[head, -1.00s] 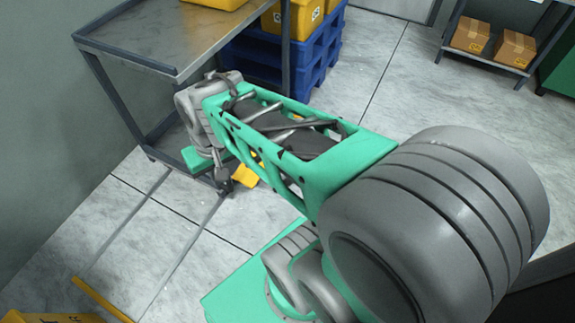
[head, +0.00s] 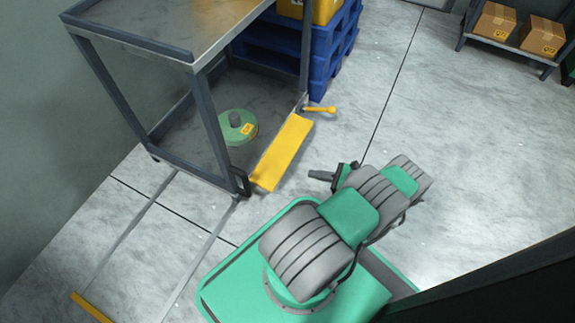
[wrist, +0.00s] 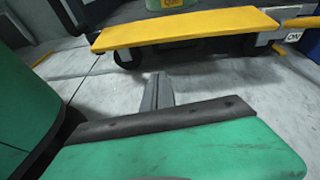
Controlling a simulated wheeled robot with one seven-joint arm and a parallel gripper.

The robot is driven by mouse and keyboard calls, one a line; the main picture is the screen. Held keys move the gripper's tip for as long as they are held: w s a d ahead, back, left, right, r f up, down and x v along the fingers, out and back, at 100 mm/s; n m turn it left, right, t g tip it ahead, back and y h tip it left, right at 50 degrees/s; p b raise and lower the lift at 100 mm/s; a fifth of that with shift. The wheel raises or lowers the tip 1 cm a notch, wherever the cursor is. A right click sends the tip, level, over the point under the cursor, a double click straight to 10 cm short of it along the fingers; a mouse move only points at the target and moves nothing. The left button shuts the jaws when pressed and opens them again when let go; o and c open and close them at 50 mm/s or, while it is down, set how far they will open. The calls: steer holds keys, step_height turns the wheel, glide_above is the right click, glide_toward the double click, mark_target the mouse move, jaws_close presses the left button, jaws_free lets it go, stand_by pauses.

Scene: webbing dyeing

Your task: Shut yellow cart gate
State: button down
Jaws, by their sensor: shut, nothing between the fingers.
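The cart (head: 195,78) is a dark metal frame with a top and a lower shelf. Its yellow gate (head: 283,152) is a flat panel along the right side of the lower shelf, lying tilted outward over the floor. It also spans the top of the wrist view (wrist: 185,30). A yellow lever (head: 320,109) sticks out by the cart post at the gate's far end. A green disc (head: 238,127) lies on the lower shelf. My gripper (head: 322,175) is shut and empty, right of the gate's near end and apart from it. Its narrow fingers show in the wrist view (wrist: 158,92).
Blue pallets (head: 335,45) with a yellow crate (head: 325,8) stand behind the cart. Two rails (head: 190,265) run along the floor to a yellow bar (head: 90,307). A shelf with cardboard boxes (head: 494,22) is at far right.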

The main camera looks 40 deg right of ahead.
mark_target(283, 153)
steer(key=w+a+f+m+t, duration=0.1)
steer(key=w+a+f, duration=0.3)
steer(key=w, duration=0.4)
steer(key=shift+s+d+r+b, duration=0.15)
steer(key=shift+r+b, duration=0.2)
steer(key=shift+r, duration=1.65)
